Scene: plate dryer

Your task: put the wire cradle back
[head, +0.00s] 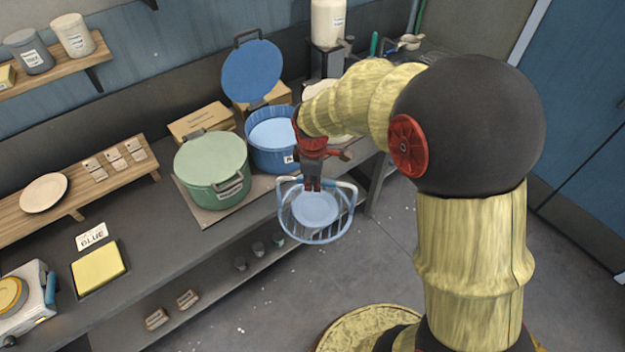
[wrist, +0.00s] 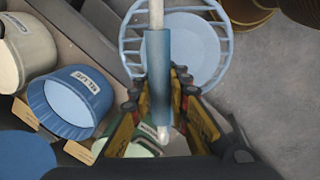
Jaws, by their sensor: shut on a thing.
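The wire cradle (head: 291,228) is a light blue wire basket with an arched handle. A round light blue plate (head: 316,208) lies in it. My gripper (head: 312,184) is shut on the handle and holds the cradle in the air, beyond the bench's front edge. In the wrist view the fingers (wrist: 160,98) close around the handle's blue sleeve (wrist: 157,55), with the cradle rim (wrist: 128,50) and plate (wrist: 185,52) below. The open blue pot (head: 268,160) stands on the bench, left of and behind the cradle, with light blue inside. It also shows in the wrist view (wrist: 62,118).
A lidded green pot (head: 211,172) stands left of the blue pot. The round blue lid (head: 252,72) is raised behind the blue pot. A yellow sponge (head: 98,267), a "BLUE" card (head: 92,236) and a wooden rack (head: 85,190) occupy the bench's left. Floor lies below the cradle.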

